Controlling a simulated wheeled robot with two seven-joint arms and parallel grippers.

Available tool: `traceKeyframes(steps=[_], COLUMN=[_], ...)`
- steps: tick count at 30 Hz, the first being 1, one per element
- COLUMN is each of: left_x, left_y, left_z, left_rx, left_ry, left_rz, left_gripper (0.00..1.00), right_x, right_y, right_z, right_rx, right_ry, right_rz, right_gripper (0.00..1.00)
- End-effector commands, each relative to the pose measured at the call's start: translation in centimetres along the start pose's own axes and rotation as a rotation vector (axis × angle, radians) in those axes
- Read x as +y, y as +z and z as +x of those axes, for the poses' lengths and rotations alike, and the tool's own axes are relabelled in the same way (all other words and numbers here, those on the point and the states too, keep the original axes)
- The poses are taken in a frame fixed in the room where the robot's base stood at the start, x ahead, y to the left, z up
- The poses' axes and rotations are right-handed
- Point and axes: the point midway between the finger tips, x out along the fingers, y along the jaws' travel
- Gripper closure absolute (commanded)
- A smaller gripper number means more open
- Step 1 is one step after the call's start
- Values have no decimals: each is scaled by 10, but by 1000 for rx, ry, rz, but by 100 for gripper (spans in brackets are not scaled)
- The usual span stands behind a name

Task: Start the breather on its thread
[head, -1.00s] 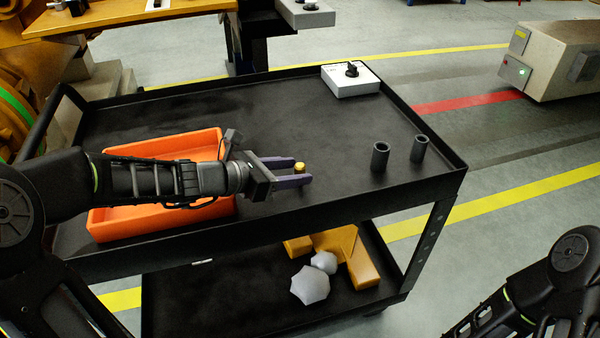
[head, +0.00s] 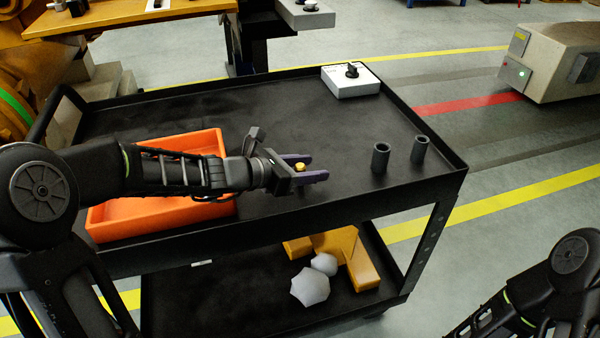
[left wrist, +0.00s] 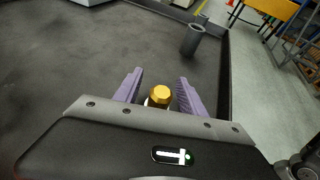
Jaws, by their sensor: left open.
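The breather (head: 300,166) is a small brass-coloured piece with a hex head. In the left wrist view the breather (left wrist: 160,95) shows upright between the finger pads, with a paler part just under its head. Its lower end and what it stands on are hidden by my gripper. My left gripper (head: 317,167) is open, its two purple fingers one on each side of the breather, with a gap visible on both sides in the wrist view. My right gripper is out of view; only part of my right arm shows at the lower right.
An orange tray (head: 108,222) lies under my left forearm on the black cart (head: 270,110). Two dark tubes (head: 380,158) (head: 419,149) stand at the right. A white box with a black knob (head: 350,82) sits at the back. The cart's middle is clear.

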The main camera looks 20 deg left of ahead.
Motion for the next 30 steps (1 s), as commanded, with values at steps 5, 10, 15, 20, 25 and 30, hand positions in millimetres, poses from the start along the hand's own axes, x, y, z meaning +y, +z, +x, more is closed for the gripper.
traceKeyframes(steps=[5,10,15,20,25,30], left_x=[0,0,0,0,0,0], left_y=[0,0,0,0,0,0], left_z=[0,0,0,0,0,0], left_rx=[0,0,0,0,0,0], left_ry=[0,0,0,0,0,0], left_rz=[0,0,0,0,0,0], left_gripper=[52,52,63,77,90,100], right_x=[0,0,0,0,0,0], right_y=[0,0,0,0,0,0], right_z=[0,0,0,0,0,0], right_rx=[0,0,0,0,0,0], right_ry=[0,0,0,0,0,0], right_rz=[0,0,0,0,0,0], right_gripper=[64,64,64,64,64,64])
